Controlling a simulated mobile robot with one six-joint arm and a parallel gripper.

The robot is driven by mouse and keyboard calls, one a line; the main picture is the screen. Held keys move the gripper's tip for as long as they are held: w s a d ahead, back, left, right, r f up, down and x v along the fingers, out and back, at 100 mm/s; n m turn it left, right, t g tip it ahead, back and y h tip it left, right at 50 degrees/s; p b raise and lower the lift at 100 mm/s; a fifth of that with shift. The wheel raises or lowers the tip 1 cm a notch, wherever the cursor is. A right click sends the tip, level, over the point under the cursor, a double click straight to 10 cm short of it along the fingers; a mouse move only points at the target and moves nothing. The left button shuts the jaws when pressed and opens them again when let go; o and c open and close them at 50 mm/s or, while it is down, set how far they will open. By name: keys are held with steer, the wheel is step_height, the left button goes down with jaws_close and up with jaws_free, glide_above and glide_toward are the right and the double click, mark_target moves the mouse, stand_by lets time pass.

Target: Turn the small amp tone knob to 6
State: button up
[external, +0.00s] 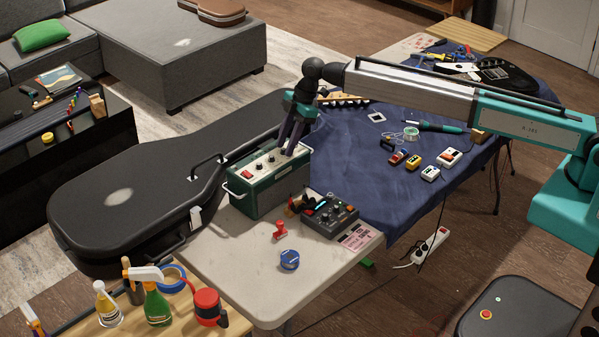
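The small amp is a green box (272,193) with a light top panel, standing on the pale table. Its panel carries a red switch (247,173) and a row of small dark knobs (260,165). The labels and knob settings are too small to read, so I cannot tell which is the tone knob. My gripper (288,152) points down over the right end of the panel, its two dark fingers close to the surface. The fingers hide that end of the row. I cannot tell whether they touch or grip a knob.
A dark mixer-like box (330,216), a red stamp-like item (280,230) and a blue round tin (289,260) stand near the amp. A black guitar case (125,205) lies behind it at left. Pedals (412,162) and tools lie on the blue cloth (365,190).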

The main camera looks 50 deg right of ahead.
jaws_close()
steer(key=shift+s+f+m+b, duration=0.1)
steer(key=shift+m+b, duration=0.25)
steer(key=shift+m, duration=0.05)
steer(key=shift+s+a+m+t+b, duration=0.1)
steer(key=shift+m+t+b, duration=0.35)
steer(key=shift+m, duration=0.35)
steer(key=shift+s+a+m+t+h+b, duration=0.1)
steer(key=shift+m+t+h+b, duration=0.2)
steer(key=shift+m, duration=0.55)
steer(key=shift+m+t+h+b, duration=0.25)
steer(key=shift+m+b, duration=0.15)
steer(key=shift+m, duration=0.45)
jaws_free()
